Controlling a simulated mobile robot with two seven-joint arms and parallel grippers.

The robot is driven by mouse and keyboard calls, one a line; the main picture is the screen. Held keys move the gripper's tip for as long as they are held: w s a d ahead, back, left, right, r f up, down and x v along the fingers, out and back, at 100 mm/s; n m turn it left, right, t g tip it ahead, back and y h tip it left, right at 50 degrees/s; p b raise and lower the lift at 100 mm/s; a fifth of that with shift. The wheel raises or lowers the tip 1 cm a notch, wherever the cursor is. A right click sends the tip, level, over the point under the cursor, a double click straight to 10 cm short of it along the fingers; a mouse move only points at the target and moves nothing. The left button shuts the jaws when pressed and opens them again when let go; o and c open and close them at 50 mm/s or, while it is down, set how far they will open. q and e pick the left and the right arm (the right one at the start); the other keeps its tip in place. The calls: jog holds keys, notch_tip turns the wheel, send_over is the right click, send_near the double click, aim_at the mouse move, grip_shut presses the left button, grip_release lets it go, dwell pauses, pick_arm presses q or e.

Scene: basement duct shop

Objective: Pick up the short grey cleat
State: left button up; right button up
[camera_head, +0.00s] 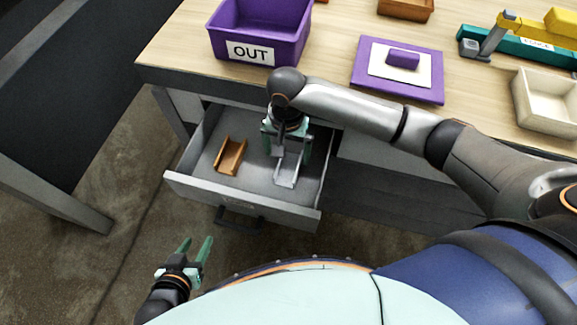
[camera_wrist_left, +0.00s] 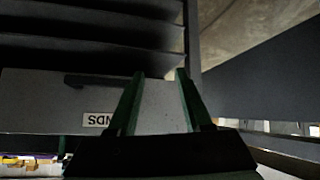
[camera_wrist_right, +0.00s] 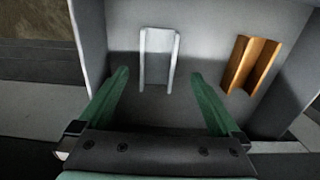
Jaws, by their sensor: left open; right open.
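The short grey cleat (camera_head: 288,171) lies in the open drawer (camera_head: 243,193), toward its right side. It is a small U-shaped channel, and in the right wrist view the grey cleat (camera_wrist_right: 158,58) lies just beyond and between the fingertips. My right gripper (camera_head: 290,158) is open and points down into the drawer, over the cleat; the fingers (camera_wrist_right: 160,78) do not touch it in the wrist view. My left gripper (camera_head: 198,245) is open and empty, outside the drawer at the lower left. In its wrist view the left fingers (camera_wrist_left: 160,75) face the drawer fronts.
An orange-brown cleat (camera_head: 230,156) lies in the drawer's left part. On the bench stand a purple OUT bin (camera_head: 286,50), a purple board (camera_head: 424,92), a cream tray (camera_head: 545,124) and a teal and yellow tool (camera_head: 520,50). The drawer walls surround my right gripper closely.

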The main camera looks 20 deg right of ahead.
aim_at(289, 169)
jog(key=shift+d+f+b, duration=0.15)
jog(key=shift+f+b, duration=0.35)
jog(key=shift+f, duration=1.1)
jog(key=shift+d+f+b, duration=0.1)
jog(key=shift+f+b, duration=0.35)
jog(key=shift+f, duration=1.1)
jog(key=shift+c, duration=0.2)
jog(key=c, duration=1.4)
